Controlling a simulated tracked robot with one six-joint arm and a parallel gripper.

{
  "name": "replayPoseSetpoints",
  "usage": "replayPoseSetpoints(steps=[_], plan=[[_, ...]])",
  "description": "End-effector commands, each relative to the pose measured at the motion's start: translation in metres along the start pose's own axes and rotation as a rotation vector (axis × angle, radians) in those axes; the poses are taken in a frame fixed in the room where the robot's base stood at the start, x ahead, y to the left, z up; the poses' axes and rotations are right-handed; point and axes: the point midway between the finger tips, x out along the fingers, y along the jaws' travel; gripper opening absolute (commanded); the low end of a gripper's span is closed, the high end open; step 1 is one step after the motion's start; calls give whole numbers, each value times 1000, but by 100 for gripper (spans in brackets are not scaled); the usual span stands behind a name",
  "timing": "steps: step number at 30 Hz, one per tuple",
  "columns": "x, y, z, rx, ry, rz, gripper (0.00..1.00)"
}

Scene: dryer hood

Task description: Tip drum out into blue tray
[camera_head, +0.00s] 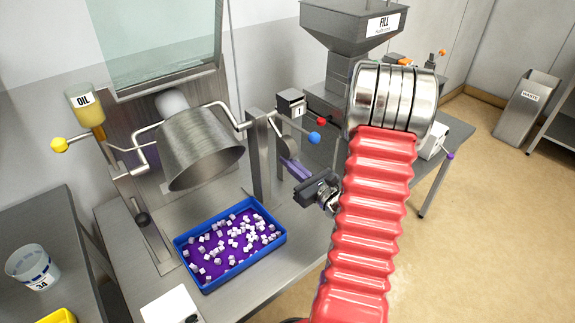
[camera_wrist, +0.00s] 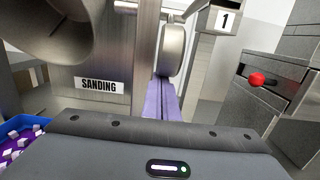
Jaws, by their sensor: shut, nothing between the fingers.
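The metal drum (camera_head: 200,147) hangs in its frame, tilted with its open mouth facing down and towards the front; its inside is dark. The blue tray (camera_head: 206,287) sits below and in front of it, with many small white cubes spread on its purple floor. A corner of the tray shows at the left of the wrist view (camera_wrist: 14,127). A crank with a blue knob (camera_head: 313,137) is at the right of the drum frame. My gripper (camera_head: 284,161) is shut and empty, its purple fingers (camera_wrist: 162,84) pointing at the frame's right side, close below the crank.
A yellow knob (camera_head: 59,145) and an oil bottle (camera_head: 86,105) are left of the drum. A grey fill hopper (camera_head: 352,28) stands behind right, with a red knob (camera_wrist: 257,79) near it. A bucket (camera_head: 32,266) stands on the left table.

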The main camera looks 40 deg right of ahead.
Motion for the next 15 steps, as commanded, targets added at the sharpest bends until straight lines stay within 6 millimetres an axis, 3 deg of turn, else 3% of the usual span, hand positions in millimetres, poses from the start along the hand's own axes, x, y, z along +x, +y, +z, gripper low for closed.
replayPoseSetpoints(steps=[6, 15], plan=[[1, -1, 13, -3, -3, -3, 0], [1, -1, 14, -2, -3, -4, 0]])
